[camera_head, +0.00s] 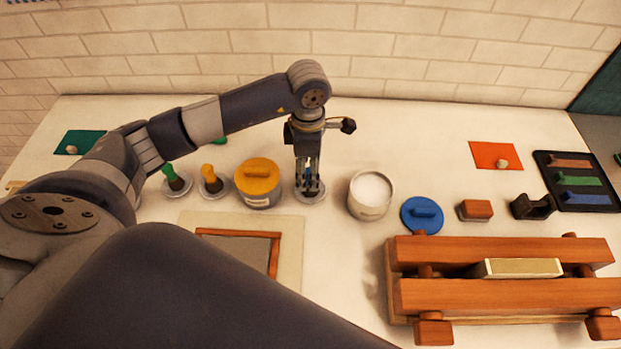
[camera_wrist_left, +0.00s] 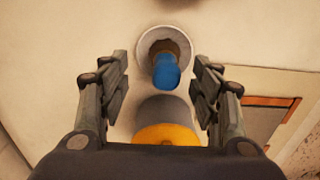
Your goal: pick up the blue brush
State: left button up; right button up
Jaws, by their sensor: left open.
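The blue brush (camera_wrist_left: 166,72) stands upright on a round pale dish in the left wrist view, its blue handle pointing up towards the camera. In the head view the brush (camera_head: 308,173) is mostly hidden behind my left gripper, and its dish (camera_head: 310,197) shows below the fingers. My left gripper (camera_head: 308,186) points down over the brush. In the left wrist view the open fingers (camera_wrist_left: 164,85) are on either side of the blue handle, with a gap on both sides. My right gripper is not in view.
A yellow-lidded pot (camera_head: 257,178) stands just left of the brush, and a white open pot (camera_head: 370,193) to its right. Yellow (camera_head: 211,178) and green (camera_head: 174,176) brushes stand further left. A wooden press (camera_head: 500,290) fills the front right.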

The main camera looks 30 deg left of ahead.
pick_arm(q)
jog(key=f, duration=0.1)
jog(key=f+p, duration=0.2)
jog(key=shift+s+d+f, duration=0.15)
jog(key=shift+s, duration=0.15)
jog(key=shift+f, duration=0.55)
jog(key=c, duration=1.2)
jog(key=shift+o, duration=0.2)
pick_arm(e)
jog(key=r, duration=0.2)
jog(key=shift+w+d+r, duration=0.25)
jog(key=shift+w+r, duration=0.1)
pick_arm(q)
jog(key=shift+w+r, duration=0.1)
jog(key=shift+r, duration=0.05)
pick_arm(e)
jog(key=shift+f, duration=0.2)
